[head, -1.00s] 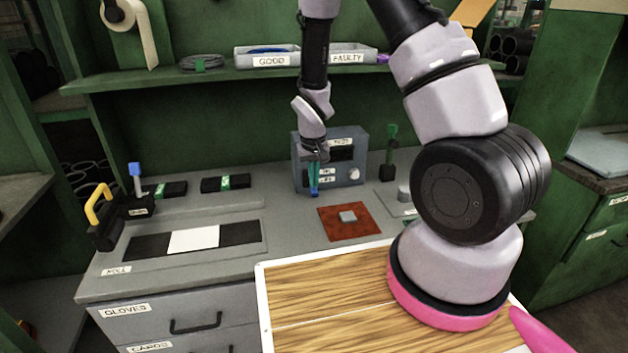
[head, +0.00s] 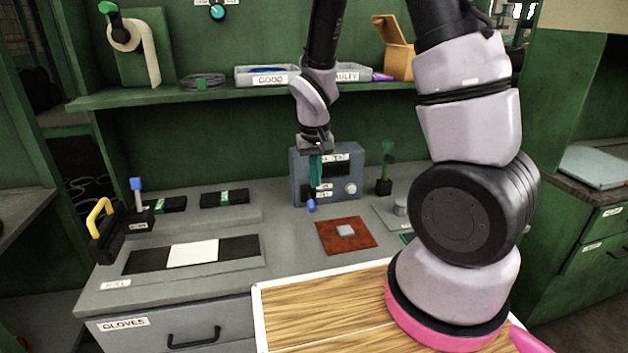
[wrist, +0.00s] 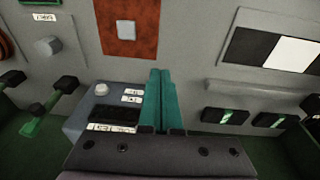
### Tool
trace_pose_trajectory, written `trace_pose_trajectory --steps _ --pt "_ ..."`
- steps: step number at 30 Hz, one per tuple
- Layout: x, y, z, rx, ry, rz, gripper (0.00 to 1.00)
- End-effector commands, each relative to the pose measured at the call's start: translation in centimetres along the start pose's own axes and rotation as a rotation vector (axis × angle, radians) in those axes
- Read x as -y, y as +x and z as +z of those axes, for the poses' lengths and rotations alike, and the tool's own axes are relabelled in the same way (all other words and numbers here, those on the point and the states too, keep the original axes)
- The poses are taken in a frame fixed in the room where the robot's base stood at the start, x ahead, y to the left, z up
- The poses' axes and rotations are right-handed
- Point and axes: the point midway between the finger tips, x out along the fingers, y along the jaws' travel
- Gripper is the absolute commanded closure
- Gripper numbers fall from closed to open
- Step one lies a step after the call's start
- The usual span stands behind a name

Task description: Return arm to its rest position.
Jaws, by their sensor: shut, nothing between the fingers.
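My gripper (head: 315,172) hangs fingers-down in front of the grey test box (head: 343,172), above the bench. Its teal fingers are together with nothing between them. In the wrist view the closed fingers (wrist: 160,100) point away from the camera beside the test box (wrist: 95,110). My arm comes down from the top of the head view and blocks part of the bench's right side.
A rust-red mat (head: 357,235) with a small grey square lies in front of the box. A black-and-white strip (head: 193,253) and yellow-handled clamp (head: 99,220) are at left. The GOOD tray (head: 262,75) and an open cardboard box (head: 393,50) sit on the shelf above.

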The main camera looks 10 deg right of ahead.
Motion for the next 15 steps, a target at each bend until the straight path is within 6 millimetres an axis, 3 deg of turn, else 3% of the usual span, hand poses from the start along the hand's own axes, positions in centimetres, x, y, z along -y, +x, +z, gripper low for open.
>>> trace_pose_trajectory --steps 10,13,15 --pt "-0.1 -0.4 -0.1 -0.005 0.006 -0.005 1.00" --pt "-0.5 -2.2 -0.5 -0.024 0.033 -0.024 1.00" --pt "-1.1 -4.5 -0.7 -0.045 0.065 -0.047 1.00"
